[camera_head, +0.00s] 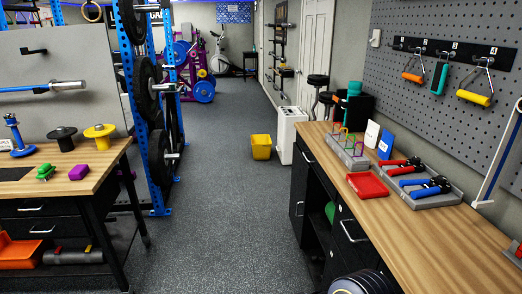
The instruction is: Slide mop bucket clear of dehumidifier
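The yellow mop bucket (261,147) stands on the dark speckled floor in the middle distance, a little right of the picture's center. The white dehumidifier (287,140) stands upright just to the right of the bucket, by the far end of the right workbench. The two are very close; I cannot tell whether they touch. Neither of my grippers shows in the head view.
A wood-topped workbench (410,239) with tools and trays runs along the right. Another bench (103,169) stands at left, with a blue weight rack (127,60) behind it. The floor aisle (215,225) between them is clear up to the bucket.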

